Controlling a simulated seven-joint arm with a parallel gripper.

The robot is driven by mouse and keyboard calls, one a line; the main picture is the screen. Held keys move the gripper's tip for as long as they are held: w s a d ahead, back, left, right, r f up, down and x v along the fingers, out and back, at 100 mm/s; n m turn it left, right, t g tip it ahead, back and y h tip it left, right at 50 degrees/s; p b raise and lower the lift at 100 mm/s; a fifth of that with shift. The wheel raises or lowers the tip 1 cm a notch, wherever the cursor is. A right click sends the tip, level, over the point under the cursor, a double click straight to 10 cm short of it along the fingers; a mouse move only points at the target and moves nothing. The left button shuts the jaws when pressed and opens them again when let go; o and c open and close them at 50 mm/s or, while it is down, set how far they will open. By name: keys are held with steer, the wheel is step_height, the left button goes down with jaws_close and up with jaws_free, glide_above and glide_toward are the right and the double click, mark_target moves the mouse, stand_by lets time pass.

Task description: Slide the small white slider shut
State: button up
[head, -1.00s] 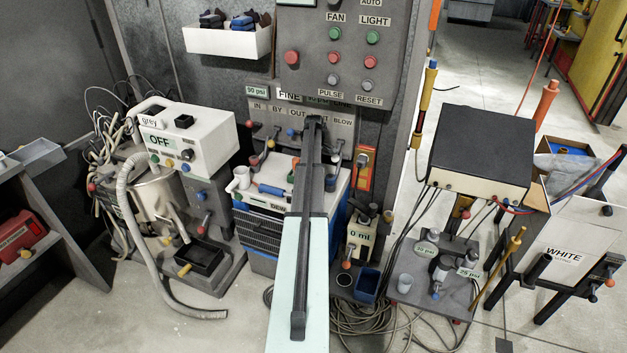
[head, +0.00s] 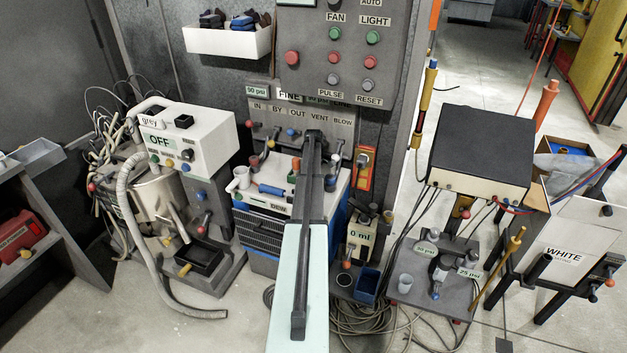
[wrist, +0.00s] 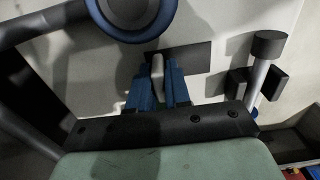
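The small white slider (wrist: 157,68) shows in the wrist view as a short pale tab at the left part of a dark slot (wrist: 190,57) in a pale panel. My gripper (wrist: 158,80) has its two blue fingers on either side of the tab, close against it, with no clear gap. The tab's upper end stands past the fingertips. In the head view my arm covers the middle of the scene; I cannot make out the slider or the fingertips there.
In the wrist view a blue-ringed round part (wrist: 132,30) sits just above the fingers, and a dark-capped post (wrist: 268,45) stands to the right. In the head view the blue-sided unit (head: 270,237) is behind my arm, with the 0 ml device (head: 359,238) at its right.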

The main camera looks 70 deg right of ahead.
jaws_close()
steer(key=shift+a, duration=2.75)
steer(key=shift+o, duration=2.2)
jaws_free()
step_height(320, 180, up, 14)
steer(key=shift+f, duration=0.1)
